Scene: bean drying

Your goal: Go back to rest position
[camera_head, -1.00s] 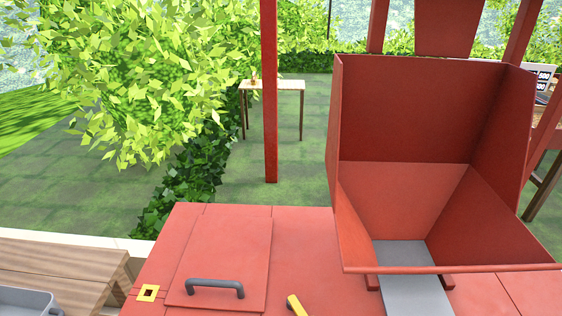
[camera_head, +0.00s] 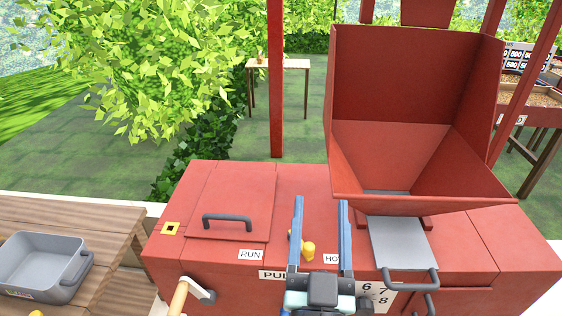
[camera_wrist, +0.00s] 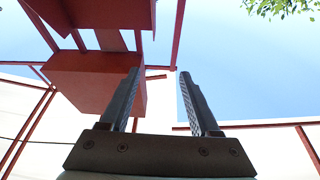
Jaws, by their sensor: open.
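My gripper (camera_head: 321,225) is in the lower middle of the head view, above the front part of the red machine (camera_head: 300,180). Its two blue-grey fingers are apart with nothing between them but a view of a yellow knob (camera_head: 307,249) on the machine. In the wrist view my gripper (camera_wrist: 156,75) points upward. Its fingers are spread and empty, with red frame bars, a red box shape and sky beyond. Part of the machine's front is hidden behind my gripper.
A red hopper (camera_head: 415,90) with a grey slide (camera_head: 400,243) stands at right. A handled lid (camera_head: 235,190) lies left of my gripper. A wooden-handled crank (camera_head: 180,295) is at lower left. A grey bin (camera_head: 75,280) stands on a wooden table (camera_head: 95,215) at far left.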

